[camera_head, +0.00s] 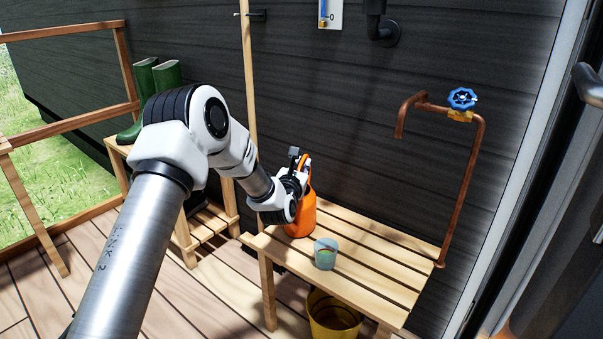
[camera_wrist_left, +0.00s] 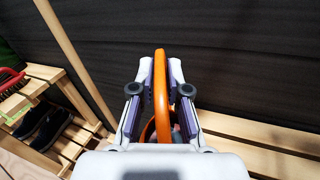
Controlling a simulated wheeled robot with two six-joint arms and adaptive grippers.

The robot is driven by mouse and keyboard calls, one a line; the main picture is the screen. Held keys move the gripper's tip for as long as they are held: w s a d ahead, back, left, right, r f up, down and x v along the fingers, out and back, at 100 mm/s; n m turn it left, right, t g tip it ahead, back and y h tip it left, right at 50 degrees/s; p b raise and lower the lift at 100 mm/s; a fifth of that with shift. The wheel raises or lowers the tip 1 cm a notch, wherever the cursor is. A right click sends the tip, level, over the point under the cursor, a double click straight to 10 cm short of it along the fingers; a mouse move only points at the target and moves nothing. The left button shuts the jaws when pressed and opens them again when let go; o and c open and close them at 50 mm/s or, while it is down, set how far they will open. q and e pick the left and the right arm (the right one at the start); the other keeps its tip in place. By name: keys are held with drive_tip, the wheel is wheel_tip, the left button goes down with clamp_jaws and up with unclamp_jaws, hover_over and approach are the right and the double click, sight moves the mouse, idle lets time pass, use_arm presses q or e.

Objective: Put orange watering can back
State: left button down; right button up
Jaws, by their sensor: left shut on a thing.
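The orange watering can (camera_head: 302,219) is at the back left of the slatted wooden bench (camera_head: 375,262), partly hidden behind my left gripper. I cannot tell whether its base touches the slats. My left gripper (camera_head: 303,172) is shut on the can's upright orange handle. In the left wrist view the handle (camera_wrist_left: 160,85) stands between the two fingers of my left gripper (camera_wrist_left: 160,88). My right gripper is in neither view.
A translucent cup (camera_head: 326,254) stands on the bench near the can. A yellow bucket (camera_head: 334,318) is below. A copper pipe with a blue valve (camera_head: 462,99) rises at the right. Green boots (camera_head: 167,76) stand on a wooden rack at the left. The right bench top is clear.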

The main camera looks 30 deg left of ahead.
use_arm(q)
drive_tip(key=shift+f, duration=0.2)
drive_tip(key=c, duration=1.2)
unclamp_jaws()
drive_tip(key=shift+o, duration=0.2)
